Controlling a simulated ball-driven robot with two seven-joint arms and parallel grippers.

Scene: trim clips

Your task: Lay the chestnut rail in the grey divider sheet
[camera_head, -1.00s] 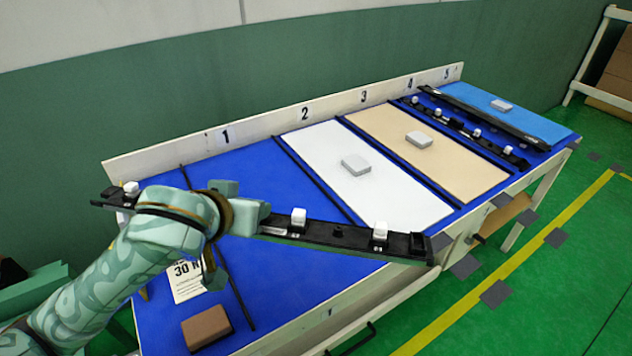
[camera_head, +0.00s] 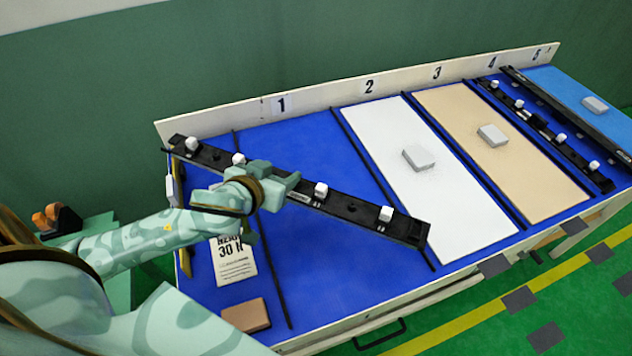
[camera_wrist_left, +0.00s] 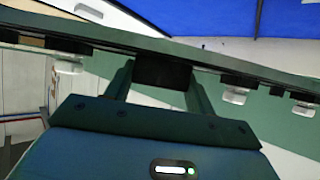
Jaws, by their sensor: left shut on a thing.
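My left gripper (camera_head: 268,184) is shut on a long black rail (camera_head: 345,206) near its middle. The rail carries several white clips and slants over bay 1, its right end overlapping the pale grey-white sheet (camera_head: 455,205) in bay 2. I cannot tell how high it is above the table. It looks black, and I see no clearly chestnut rail. In the left wrist view the rail (camera_wrist_left: 235,66) crosses between the fingers of the gripper (camera_wrist_left: 157,78), clips pointing down in the picture. My right gripper is not in view.
A grey block (camera_head: 419,157) lies on the pale sheet, another on the tan sheet (camera_head: 525,165) in bay 3. A second black rail with clips (camera_head: 548,138) lies in bay 4. A brown block (camera_head: 246,315) and a printed card (camera_head: 234,262) lie at the front left. Thin dark strips divide the bays.

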